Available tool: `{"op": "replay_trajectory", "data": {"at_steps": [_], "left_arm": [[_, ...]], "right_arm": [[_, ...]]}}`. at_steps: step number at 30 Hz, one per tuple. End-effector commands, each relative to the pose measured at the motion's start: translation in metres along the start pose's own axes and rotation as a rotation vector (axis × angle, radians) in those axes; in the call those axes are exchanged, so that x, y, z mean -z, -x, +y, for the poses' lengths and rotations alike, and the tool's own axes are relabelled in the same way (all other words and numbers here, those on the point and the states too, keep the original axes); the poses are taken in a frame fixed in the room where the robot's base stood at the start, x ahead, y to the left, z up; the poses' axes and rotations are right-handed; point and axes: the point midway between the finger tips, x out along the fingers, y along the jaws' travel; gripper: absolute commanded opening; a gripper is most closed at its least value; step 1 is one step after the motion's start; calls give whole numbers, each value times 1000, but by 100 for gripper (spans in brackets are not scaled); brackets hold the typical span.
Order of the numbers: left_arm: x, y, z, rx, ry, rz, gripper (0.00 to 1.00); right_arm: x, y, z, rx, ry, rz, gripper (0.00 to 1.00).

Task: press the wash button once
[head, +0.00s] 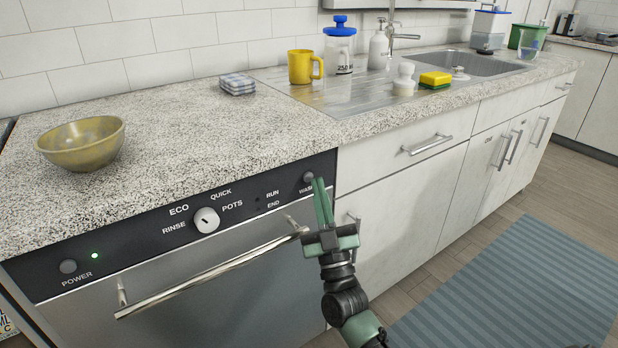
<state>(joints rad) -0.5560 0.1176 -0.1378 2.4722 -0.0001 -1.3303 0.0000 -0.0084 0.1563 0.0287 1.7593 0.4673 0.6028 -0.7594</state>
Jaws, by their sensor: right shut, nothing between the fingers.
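The wash button (308,177) is a small round dark knob at the right end of the dishwasher's black control panel (150,240), above a partly covered label. My right gripper (320,182) is shut and empty. Its green fingertips point up at the panel, just right of the button in the picture. I cannot tell whether they touch the panel or the button. My left gripper is not in view.
A dial (206,220) and a power button (68,266) with a lit green light are on the panel. The dishwasher handle (215,272) sticks out below.

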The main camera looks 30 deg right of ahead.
Motion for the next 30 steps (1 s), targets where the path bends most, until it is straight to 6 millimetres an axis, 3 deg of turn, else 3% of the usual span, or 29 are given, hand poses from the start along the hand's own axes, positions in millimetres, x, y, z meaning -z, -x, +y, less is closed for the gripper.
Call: {"op": "replay_trajectory", "data": {"at_steps": [30], "left_arm": [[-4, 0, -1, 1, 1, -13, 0]], "right_arm": [[-7, -9, -7, 2, 1, -2, 0]]}}
